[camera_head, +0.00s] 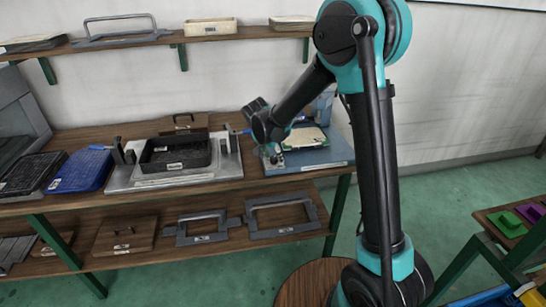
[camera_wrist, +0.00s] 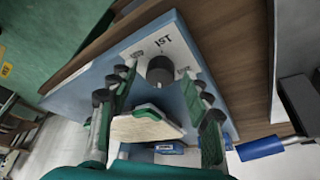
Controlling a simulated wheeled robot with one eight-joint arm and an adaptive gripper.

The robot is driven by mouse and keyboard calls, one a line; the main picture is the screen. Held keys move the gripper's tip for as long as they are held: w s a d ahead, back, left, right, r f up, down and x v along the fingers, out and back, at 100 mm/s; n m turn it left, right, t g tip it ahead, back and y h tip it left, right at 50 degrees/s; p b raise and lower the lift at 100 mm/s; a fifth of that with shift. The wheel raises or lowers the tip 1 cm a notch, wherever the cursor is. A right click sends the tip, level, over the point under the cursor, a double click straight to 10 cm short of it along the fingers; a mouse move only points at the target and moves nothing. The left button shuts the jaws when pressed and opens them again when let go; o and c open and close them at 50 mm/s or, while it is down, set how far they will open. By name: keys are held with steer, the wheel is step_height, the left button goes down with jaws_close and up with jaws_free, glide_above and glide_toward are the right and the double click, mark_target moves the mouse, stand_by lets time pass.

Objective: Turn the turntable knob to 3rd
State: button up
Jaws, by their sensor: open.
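The turntable is a blue base (camera_wrist: 192,45) with a white label plate. In the wrist view a dark round knob (camera_wrist: 160,70) stands on the plate. A label beyond it reads "1st"; smaller labels on either side are partly hidden or unreadable. I cannot tell which label the knob points to. My gripper (camera_wrist: 155,76) is open, its fingers to the left and right of the knob with visible gaps. In the head view my gripper (camera_head: 271,152) is over the left front of the turntable base (camera_head: 335,157), and the knob is hidden.
A cream panel with a green edge (camera_wrist: 147,127) lies on the turntable. To its left on the wooden bench are a metal fixture (camera_head: 122,180) with a black tray (camera_head: 176,163), and a blue tray (camera_head: 80,171). A shelf (camera_head: 225,35) runs above.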

steer(key=v, duration=1.2)
steer(key=s+d+f+n+y, duration=0.15)
steer(key=s+d, duration=0.25)
steer(key=d, duration=0.4)
steer(key=s+d+f+n, duration=0.1)
steer(key=s+d+f, duration=0.2)
steer(key=s+d, duration=0.3)
steer(key=s+d+f+n, duration=0.1)
steer(key=s+d+f, duration=0.15)
steer(key=d, duration=0.65)
steer(key=s+d+f+n, duration=0.2)
steer(key=s+d+f, duration=0.2)
steer(key=s, duration=0.5)
steer(key=shift+s+d+f+y, duration=0.15)
steer(key=shift+s+d+y, duration=0.25)
steer(key=shift+d, duration=0.3)
